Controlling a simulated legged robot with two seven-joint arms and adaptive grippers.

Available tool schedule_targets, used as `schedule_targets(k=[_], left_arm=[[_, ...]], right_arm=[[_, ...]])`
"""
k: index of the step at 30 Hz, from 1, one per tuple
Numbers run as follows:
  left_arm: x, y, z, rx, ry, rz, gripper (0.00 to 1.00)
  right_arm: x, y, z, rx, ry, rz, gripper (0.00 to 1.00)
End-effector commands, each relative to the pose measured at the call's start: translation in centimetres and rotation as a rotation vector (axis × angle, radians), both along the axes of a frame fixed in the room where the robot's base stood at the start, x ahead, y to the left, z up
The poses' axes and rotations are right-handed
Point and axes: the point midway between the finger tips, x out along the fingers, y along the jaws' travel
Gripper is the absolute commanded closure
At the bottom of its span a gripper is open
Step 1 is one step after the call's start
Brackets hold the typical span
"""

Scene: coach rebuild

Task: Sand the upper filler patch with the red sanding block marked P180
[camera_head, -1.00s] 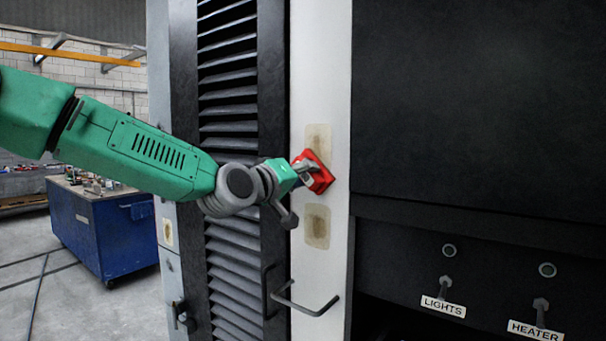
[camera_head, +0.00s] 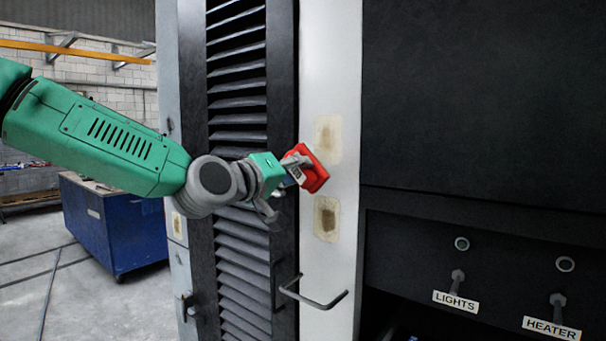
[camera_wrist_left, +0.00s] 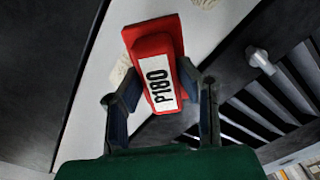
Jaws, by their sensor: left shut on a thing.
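My left gripper (camera_head: 287,176) is shut on the red sanding block (camera_head: 313,171). In the left wrist view the block (camera_wrist_left: 156,62) shows its white P180 label, between the two fingers (camera_wrist_left: 163,100). The upper filler patch (camera_head: 328,138) is a tan rectangle on the white pillar (camera_head: 329,255); the block is just below and left of it and overlaps its lower edge in the picture. The lower filler patch (camera_head: 327,218) is darker in its middle and lies below the block. I cannot tell whether the block touches the pillar. My right gripper is not in view.
A bent handle (camera_head: 314,299) sticks out low on the pillar. Black louvres (camera_head: 238,120) stand to the left. A dark panel to the right has switches labelled LIGHTS (camera_head: 455,300) and HEATER (camera_head: 551,328). A blue cabinet (camera_head: 118,230) stands behind at the left.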

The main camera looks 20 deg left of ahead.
Motion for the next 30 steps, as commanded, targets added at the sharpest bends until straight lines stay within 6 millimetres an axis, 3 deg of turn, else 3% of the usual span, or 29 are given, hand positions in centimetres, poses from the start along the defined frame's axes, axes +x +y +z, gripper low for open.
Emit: schedule_targets(k=[10, 20, 30], left_arm=[[-0.3, 0.1, 0.2, 0.0, -0.003, 0.0, 0.97], [-2.8, 1.0, 0.1, -0.002, -0.002, -0.001, 0.97], [-2.8, 1.0, 0.1, 0.0, -0.001, 0.0, 0.97]], right_arm=[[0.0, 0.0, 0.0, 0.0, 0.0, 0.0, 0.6], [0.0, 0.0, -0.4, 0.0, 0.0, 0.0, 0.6], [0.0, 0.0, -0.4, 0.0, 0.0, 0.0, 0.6]])
